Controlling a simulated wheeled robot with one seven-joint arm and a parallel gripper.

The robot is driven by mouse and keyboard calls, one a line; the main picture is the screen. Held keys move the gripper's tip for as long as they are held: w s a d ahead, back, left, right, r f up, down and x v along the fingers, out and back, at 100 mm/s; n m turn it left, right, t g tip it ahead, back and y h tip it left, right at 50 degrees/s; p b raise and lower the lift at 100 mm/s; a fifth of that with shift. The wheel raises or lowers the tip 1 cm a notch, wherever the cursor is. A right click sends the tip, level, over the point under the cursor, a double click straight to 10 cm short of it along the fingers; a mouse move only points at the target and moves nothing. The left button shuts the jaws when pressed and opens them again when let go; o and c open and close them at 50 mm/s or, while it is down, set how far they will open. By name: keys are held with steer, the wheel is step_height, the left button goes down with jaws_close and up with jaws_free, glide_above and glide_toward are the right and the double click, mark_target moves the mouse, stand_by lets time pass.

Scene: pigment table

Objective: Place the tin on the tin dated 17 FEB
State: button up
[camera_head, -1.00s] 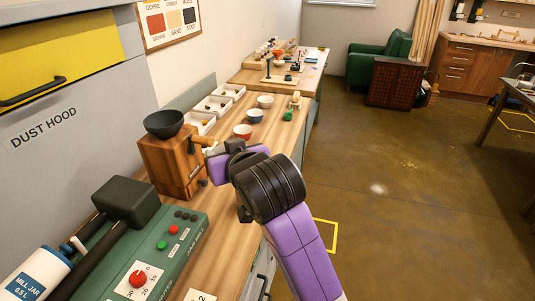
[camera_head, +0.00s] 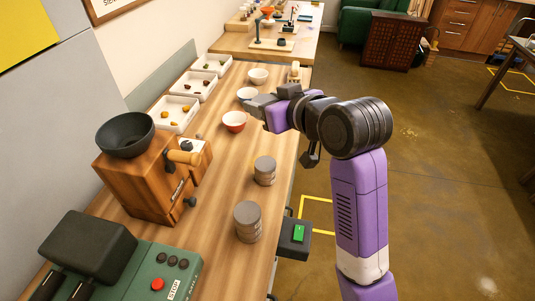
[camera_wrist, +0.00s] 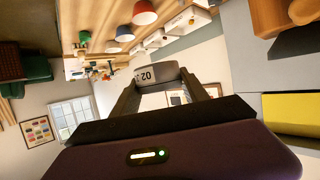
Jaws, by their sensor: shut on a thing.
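My gripper (camera_head: 258,104) is raised beside the bowls in the head view. In the head view the held tin cannot be told apart from the grey fingers. Two other grey tins stand upright and apart on the bench, nearer than my gripper: one farther tin (camera_head: 264,171) and one nearer tin (camera_head: 248,222). Their dates cannot be read.
A wooden mill (camera_head: 140,185) with a black hopper stands left of the tins. A green machine (camera_head: 185,265) is at the near left. Bare wood (camera_head: 215,215) surrounds the tins.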

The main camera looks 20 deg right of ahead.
mark_target(265, 163)
step_height(265, 163, down, 16)
steer(key=shift+a+f, duration=0.1)
stand_by(0.4)
steer(key=shift+f, duration=0.1)
steer(key=shift+f, duration=0.15)
steer(key=o, duration=1.4)
steer(key=shift+r, duration=0.35)
steer(key=v, duration=1.2)
steer(key=shift+f+b, duration=0.15)
steer(key=shift+b, duration=0.3)
